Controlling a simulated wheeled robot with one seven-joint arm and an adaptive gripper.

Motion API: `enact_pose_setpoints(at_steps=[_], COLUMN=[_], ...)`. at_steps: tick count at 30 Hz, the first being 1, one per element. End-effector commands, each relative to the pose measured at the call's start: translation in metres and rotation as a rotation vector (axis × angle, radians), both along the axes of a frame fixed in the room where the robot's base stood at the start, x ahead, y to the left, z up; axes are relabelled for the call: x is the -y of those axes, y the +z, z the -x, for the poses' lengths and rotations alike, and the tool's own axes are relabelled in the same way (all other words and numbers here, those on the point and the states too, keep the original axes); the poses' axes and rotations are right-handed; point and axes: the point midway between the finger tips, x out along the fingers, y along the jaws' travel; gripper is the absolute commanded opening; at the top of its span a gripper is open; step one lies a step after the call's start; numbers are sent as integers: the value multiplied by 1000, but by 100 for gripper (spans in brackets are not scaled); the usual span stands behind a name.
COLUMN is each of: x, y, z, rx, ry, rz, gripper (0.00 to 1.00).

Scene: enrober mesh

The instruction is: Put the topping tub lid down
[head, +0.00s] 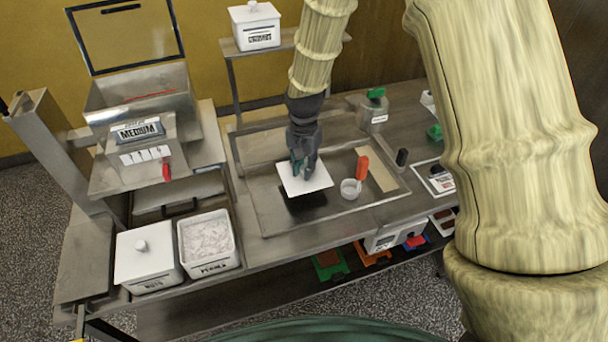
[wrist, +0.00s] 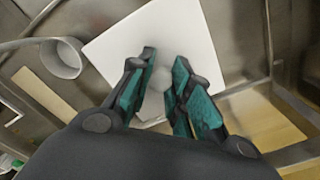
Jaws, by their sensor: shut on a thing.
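The topping tub lid is a white square plate (head: 318,183) with a small knob. My gripper (head: 303,167) is shut on the lid's knob, above the recessed metal tray (head: 262,222). A dark square patch lies below the lid, apparently its shadow, so the lid looks raised off the tray floor. In the wrist view the lid (wrist: 110,52) lies beyond my fingers (wrist: 164,60), and the knob shows only partly between them. The open tub of white pearls (head: 208,262) stands left of the tray, without a lid.
A lidded nuts tub (head: 147,262) stands beside the pearls tub. A small white cup (head: 350,189) and an orange-handled item (head: 362,168) are close right of the lid. The machine labelled MEDIUM (head: 140,150) is at left. The tray's front left is clear.

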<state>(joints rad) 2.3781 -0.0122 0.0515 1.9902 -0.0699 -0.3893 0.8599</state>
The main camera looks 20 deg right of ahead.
Motion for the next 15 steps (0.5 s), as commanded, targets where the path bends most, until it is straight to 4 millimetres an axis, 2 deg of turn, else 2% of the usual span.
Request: enact_pose_setpoints(at_steps=[7,15], x=[1,2], y=[-11,-39], z=[0,1], rx=[0,-2], ry=[-2,-2], rz=[0,1], gripper=[0,0])
